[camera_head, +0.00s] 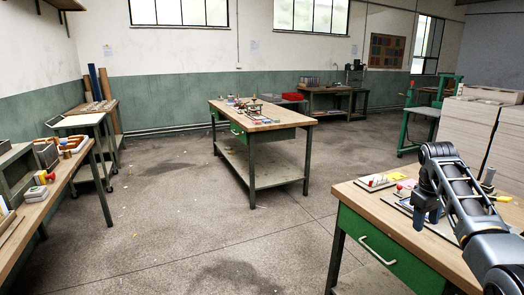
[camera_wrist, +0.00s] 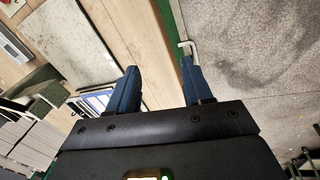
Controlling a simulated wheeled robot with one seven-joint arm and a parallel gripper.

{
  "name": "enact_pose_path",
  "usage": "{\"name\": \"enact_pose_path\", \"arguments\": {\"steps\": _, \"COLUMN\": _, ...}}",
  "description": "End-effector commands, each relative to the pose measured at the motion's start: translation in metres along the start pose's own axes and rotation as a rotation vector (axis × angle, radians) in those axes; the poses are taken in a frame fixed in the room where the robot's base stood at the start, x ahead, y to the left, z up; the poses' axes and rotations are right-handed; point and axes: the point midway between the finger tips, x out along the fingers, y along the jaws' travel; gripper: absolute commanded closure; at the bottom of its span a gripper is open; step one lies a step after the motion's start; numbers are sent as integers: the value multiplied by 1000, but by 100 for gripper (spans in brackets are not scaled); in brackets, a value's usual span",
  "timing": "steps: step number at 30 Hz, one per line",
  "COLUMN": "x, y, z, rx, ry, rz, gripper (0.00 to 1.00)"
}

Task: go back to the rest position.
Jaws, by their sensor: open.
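My gripper (camera_head: 427,216) is at the lower right of the head view, above the near wooden bench (camera_head: 362,205) with the green drawer. Its blue fingers point down. In the wrist view my gripper (camera_wrist: 159,68) has its two blue fingers apart, with nothing between them. Bare wood and the bench's green edge show beyond the fingers. My arm reaches in from the right and hides part of the bench top.
A flat tray with small items (camera_head: 377,182) lies on the near bench. A central workbench (camera_head: 262,122) holds several small things. A shelf bench (camera_head: 50,198) stands at left. Board stacks (camera_head: 465,125) stand at right. The floor (camera_head: 200,215) between benches is clear.

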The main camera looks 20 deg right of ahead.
Motion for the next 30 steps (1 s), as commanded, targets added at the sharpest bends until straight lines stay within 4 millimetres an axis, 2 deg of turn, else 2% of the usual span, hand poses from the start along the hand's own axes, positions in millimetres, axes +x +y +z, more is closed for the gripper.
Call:
{"name": "enact_pose_path", "arguments": {"steps": 7, "x": 39, "y": -44, "z": -1, "rx": -18, "ry": 63, "rz": -2, "gripper": 50}}
{"name": "enact_pose_path", "arguments": {"steps": 11, "x": 64, "y": -78, "z": 2, "rx": -27, "ry": 113, "rz": -3, "gripper": 50}}
{"name": "enact_pose_path", "arguments": {"steps": 17, "x": 114, "y": -156, "z": 19, "rx": -40, "ry": 231, "rz": -13, "gripper": 50}}
{"name": "enact_pose_path", "arguments": {"steps": 21, "x": 142, "y": -213, "z": 42, "rx": -39, "ry": 326, "rz": -24, "gripper": 50}}
{"name": "enact_pose_path", "arguments": {"steps": 24, "x": 156, "y": -251, "z": 63, "rx": -36, "ry": 392, "rz": -32, "gripper": 50}}
{"name": "enact_pose_path", "arguments": {"steps": 30, "x": 169, "y": -316, "z": 118, "rx": -20, "ry": 517, "rz": -52, "gripper": 50}}
